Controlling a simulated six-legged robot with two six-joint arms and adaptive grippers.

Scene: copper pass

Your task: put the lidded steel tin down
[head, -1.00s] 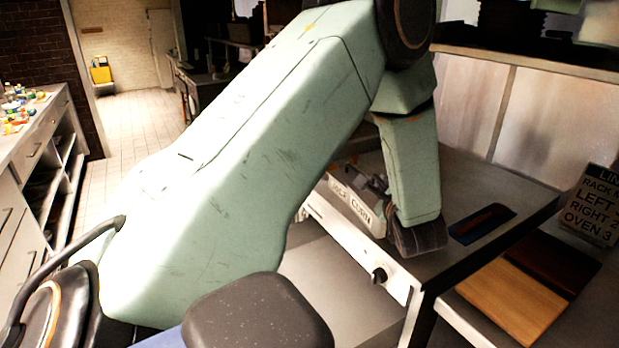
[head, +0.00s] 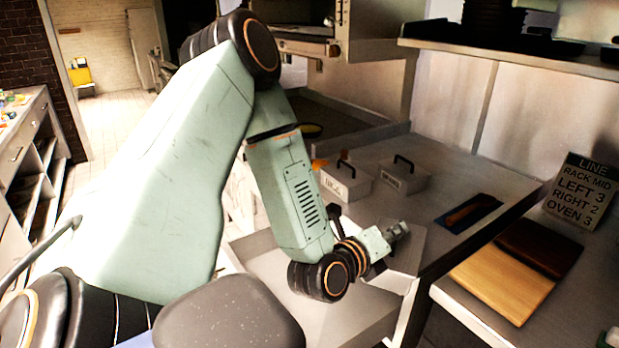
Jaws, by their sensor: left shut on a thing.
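My left gripper (head: 396,232) is shut at the end of my arm, over the front part of the steel counter (head: 440,192). A plain grey steel shape just below its fingers looks like the lidded steel tin (head: 408,256). My wrist and fingers hide part of it, and I cannot tell whether its base touches the counter. Two other lidded steel tins with black handles stand farther back, a labelled left one (head: 346,184) and a right one (head: 403,178). My right gripper is not in view.
A dark blue-and-brown flat item (head: 470,213) lies on the counter to the right. Light and dark boards (head: 502,283) lie on the lower right surface, near a lettered sign (head: 577,190). Bare counter lies between the back tins and the flat item.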

